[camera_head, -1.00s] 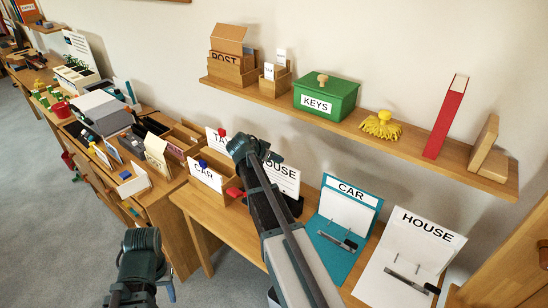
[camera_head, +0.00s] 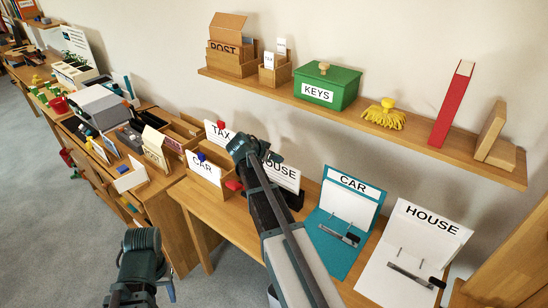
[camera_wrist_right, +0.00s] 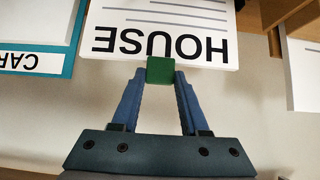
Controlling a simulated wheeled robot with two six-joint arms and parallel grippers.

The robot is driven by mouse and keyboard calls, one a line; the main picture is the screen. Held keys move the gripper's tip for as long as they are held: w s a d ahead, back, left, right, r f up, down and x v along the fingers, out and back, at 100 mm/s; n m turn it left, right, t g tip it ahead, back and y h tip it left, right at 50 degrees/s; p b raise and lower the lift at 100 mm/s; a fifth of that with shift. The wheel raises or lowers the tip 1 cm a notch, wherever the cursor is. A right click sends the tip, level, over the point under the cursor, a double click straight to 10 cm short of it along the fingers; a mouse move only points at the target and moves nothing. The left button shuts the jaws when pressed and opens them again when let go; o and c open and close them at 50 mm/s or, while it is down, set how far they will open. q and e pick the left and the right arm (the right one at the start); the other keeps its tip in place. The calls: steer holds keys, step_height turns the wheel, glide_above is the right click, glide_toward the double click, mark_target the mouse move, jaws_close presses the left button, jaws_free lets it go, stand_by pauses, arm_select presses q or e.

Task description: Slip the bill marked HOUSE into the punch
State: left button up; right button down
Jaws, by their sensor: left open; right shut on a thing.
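My right gripper (camera_wrist_right: 160,72) is shut on a green tab at the edge of the white bill marked HOUSE (camera_wrist_right: 165,18); the word reads upside down in the right wrist view. In the head view the HOUSE bill (camera_head: 290,178) shows partly behind my right arm, to the right of a wooden box. A black object (camera_head: 296,200), perhaps the punch, shows partly at the bill's lower right; the bill and arm hide much of it. I cannot tell whether they touch. My left gripper (camera_head: 142,296) is low at the left, open and empty, apart from the furniture.
The wooden box (camera_head: 200,187) holds bills marked TAX (camera_head: 219,130) and CAR (camera_head: 203,166). A teal CAR folder (camera_head: 338,245) and a white HOUSE folder (camera_head: 385,285) lie to the right. A wall shelf (camera_head: 430,150) holds a green KEYS box (camera_head: 326,88).

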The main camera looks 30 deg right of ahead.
steer(key=shift+f+b, duration=0.65)
steer(key=shift+f, duration=0.2)
jaws_free()
steer(key=shift+r, duration=0.15)
step_height(320, 180, up, 8)
steer(key=p, duration=0.8)
stand_by(0.3)
